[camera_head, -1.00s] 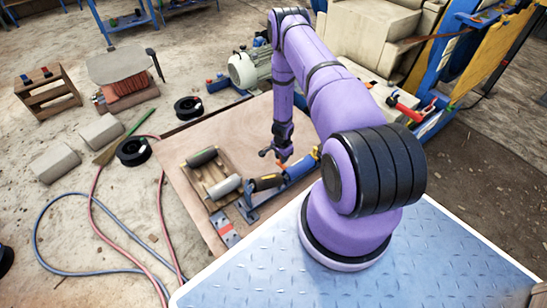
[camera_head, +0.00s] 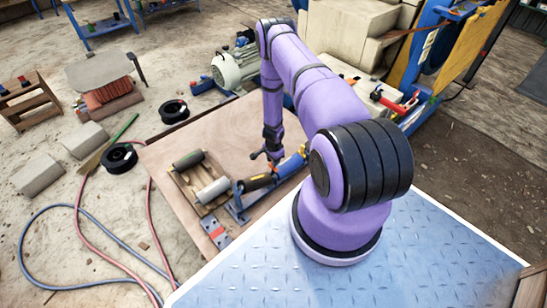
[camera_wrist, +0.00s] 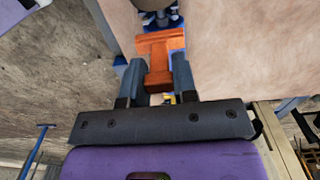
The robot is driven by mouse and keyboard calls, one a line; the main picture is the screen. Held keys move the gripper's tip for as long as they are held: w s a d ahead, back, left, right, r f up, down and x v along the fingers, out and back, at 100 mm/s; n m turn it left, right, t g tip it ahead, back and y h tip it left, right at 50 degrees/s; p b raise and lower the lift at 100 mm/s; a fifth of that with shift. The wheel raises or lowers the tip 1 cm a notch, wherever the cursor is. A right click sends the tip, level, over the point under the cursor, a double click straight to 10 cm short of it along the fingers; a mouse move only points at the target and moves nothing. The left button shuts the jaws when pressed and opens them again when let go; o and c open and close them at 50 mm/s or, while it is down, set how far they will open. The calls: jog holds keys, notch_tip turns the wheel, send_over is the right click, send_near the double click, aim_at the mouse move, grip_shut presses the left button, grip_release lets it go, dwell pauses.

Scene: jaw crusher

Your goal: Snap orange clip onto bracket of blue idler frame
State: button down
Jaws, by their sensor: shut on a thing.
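My gripper (camera_wrist: 159,78) is shut on the orange clip (camera_wrist: 160,60), with one blue-grey finger on each side of it. The clip's wider end sticks out beyond the fingertips. In the head view my gripper (camera_head: 268,156) points down beside the far end of the blue idler frame (camera_head: 237,209). The clip cannot be made out there. The frame carries a dark roller and a blue roller (camera_head: 284,169). In the wrist view a blue and grey part lies just beyond the clip; I cannot tell whether they touch. The bracket is not clearly visible.
The frame stands on a brown board (camera_head: 165,150). Left of it a wooden pallet (camera_head: 184,184) holds two loose rollers. A grey motor (camera_head: 236,66) stands behind. Black spools (camera_head: 119,158) and hoses lie on the floor at left. The board behind my gripper is mostly clear.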

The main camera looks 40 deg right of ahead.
jog(key=shift+f, duration=1.4)
jog(key=shift+f, duration=1.35)
dwell(0.7)
jog(key=shift+r, duration=0.15)
jog(key=shift+r, duration=0.9)
jog(key=shift+f, duration=1.05)
dwell(1.2)
jog(key=c, duration=0.8)
grip_release()
jog(key=shift+r, duration=0.15)
